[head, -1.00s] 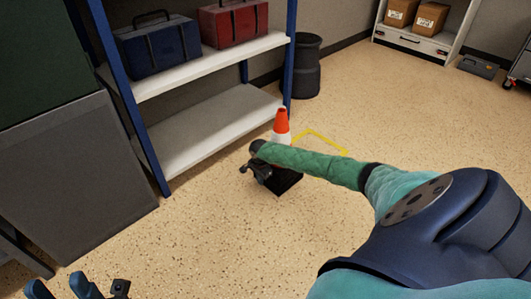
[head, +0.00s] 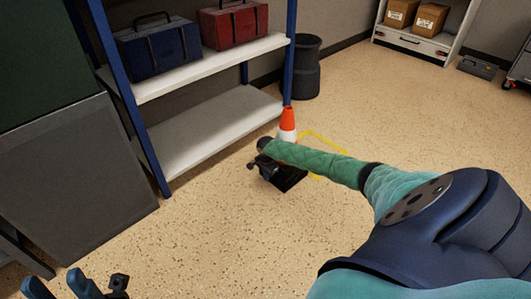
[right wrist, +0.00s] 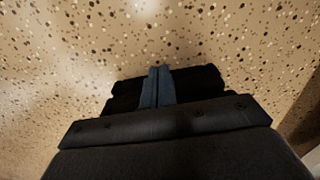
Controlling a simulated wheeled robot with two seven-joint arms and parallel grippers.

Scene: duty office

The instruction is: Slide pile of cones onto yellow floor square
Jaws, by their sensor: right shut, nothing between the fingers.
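The pile of cones (head: 287,119) stands upright on the floor, orange and white on top with a black base low down. My right arm hides its middle. The yellow floor square (head: 327,139) is an outline just right of and behind the pile, partly hidden by my arm. My right gripper (head: 256,166) is low at the near left side of the black base. My left gripper (head: 62,284) is open and empty at the bottom left.
A shelf unit (head: 215,127) with blue posts stands left of the pile, holding a blue toolbox (head: 158,50) and a red toolbox (head: 233,24). A dark bin (head: 306,67) stands behind. A grey panel (head: 75,180) is at left. The floor beyond the square is clear.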

